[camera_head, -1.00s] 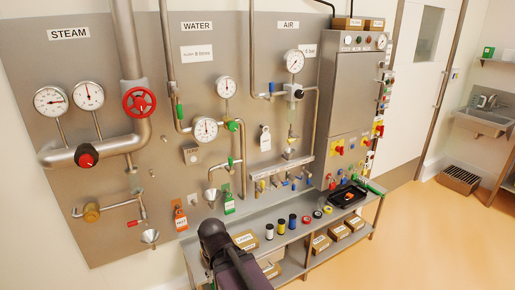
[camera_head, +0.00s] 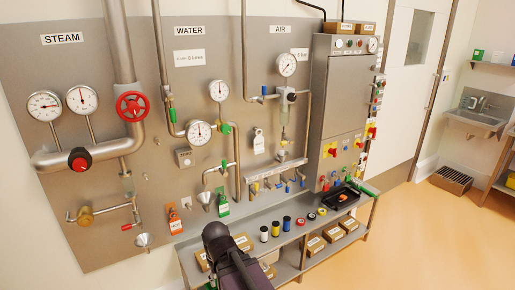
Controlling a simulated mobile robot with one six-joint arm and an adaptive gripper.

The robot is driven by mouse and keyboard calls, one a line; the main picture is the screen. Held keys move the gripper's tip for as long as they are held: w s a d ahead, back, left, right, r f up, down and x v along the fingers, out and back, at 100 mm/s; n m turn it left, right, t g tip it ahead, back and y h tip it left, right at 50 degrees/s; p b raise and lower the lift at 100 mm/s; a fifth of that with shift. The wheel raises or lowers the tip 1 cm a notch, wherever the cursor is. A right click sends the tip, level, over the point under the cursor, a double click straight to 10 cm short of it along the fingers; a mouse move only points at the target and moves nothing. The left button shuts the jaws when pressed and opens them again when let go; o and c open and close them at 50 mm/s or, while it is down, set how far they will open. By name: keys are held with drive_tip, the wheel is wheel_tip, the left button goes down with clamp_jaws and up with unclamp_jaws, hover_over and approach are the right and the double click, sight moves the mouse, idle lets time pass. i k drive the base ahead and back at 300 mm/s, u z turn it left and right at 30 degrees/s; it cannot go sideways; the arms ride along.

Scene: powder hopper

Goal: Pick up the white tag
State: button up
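A white tag (camera_head: 258,141) hangs on the grey wall panel (camera_head: 150,100), right of the water gauges and left of the air line. It is upright with a small ring or hook at its top. An orange tag (camera_head: 175,220) and a green tag (camera_head: 223,204) hang lower down. Part of my dark arm rises at the bottom centre, in front of the bench. It is well below the white tag and apart from it in the picture. No gripper fingers can be made out.
A metal bench (camera_head: 258,222) under the panel carries several coloured rolls, a black tray (camera_head: 343,197) and boxes. A red valve wheel (camera_head: 133,106), gauges and pipes jut from the panel. A steel cabinet (camera_head: 338,100) stands right of the tag. Open floor (camera_head: 430,245) lies right.

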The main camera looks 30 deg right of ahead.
sight(259, 141)
drive_tip(key=z, duration=0.05)
drive_tip(key=i, duration=0.9)
